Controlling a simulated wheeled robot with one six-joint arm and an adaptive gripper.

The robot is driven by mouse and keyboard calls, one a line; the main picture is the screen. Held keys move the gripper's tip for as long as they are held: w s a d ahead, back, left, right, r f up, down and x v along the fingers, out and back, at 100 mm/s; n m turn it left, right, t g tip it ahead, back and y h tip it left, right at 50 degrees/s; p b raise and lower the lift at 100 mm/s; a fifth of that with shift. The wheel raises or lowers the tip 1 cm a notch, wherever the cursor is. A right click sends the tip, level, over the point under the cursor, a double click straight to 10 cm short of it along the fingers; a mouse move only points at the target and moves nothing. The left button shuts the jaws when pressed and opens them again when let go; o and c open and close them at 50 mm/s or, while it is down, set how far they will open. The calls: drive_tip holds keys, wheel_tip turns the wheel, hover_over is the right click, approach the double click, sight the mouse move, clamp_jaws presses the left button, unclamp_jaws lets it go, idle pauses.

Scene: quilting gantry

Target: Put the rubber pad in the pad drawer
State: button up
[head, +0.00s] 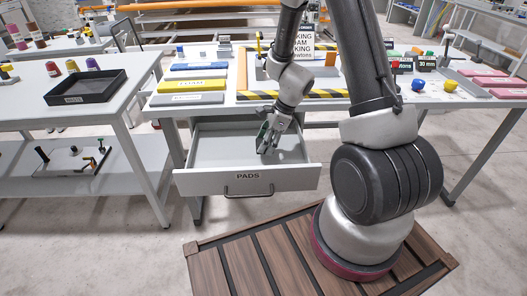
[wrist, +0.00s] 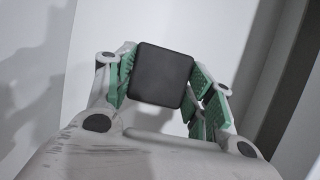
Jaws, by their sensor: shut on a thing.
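The pad drawer (head: 247,185), a grey drawer labelled PADS, is pulled open under the table. My gripper (head: 268,143) points down into the drawer opening. In the wrist view my gripper (wrist: 163,85) has its green-lined fingers on both sides of the rubber pad (wrist: 162,75), a dark square with rounded corners, and is shut on it. Pale drawer surfaces lie behind the pad in the wrist view. In the head view the pad is too small and too hidden by the fingers to make out. I cannot tell whether it touches the drawer floor.
Above the drawer, the table (head: 160,101) holds yellow, blue and grey foam blocks (head: 193,86) and a yellow-black striped frame (head: 300,95). A black tray (head: 86,88) stands on the left table. My arm crosses the right side. The drawer's left part looks empty.

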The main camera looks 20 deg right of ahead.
drive_tip(key=shift+f, duration=2.1)
drive_tip(key=shift+f, duration=0.1)
drive_tip(key=o, duration=1.2)
drive_tip(key=shift+c, duration=0.2)
